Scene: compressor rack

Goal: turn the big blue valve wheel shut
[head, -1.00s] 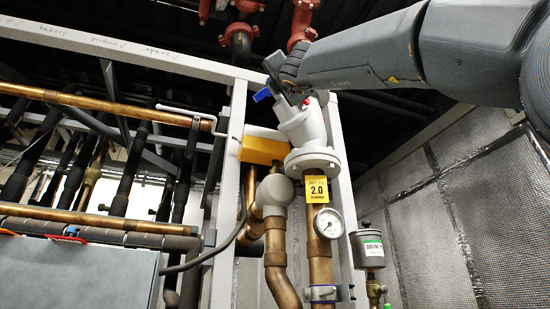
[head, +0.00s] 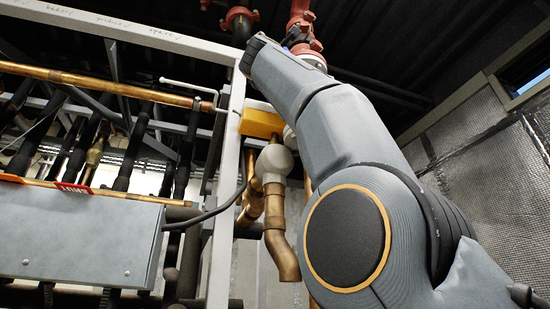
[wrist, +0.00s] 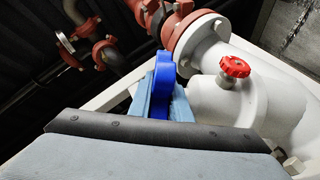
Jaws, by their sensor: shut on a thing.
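The blue valve wheel (wrist: 161,84) shows edge-on in the wrist view, as a bright blue rounded piece between the light blue fingers of my gripper (wrist: 162,98). The gripper is shut on it. Most of the wheel is hidden by the fingers and the dark wrist edge. The white valve body (wrist: 222,101) lies right beside it. In the head view my arm covers most of the valve, and only a bit of blue (head: 293,36) shows past the arm, near the red flange. The fingers cannot be made out there.
A small red handwheel (wrist: 235,67) sits on the white body, close right of my gripper. A red flange (wrist: 196,40) is just above. In the head view, a rack post (head: 228,180), a yellow block (head: 262,124), copper pipes (head: 276,225) and a grey box (head: 75,235) stand left of my arm.

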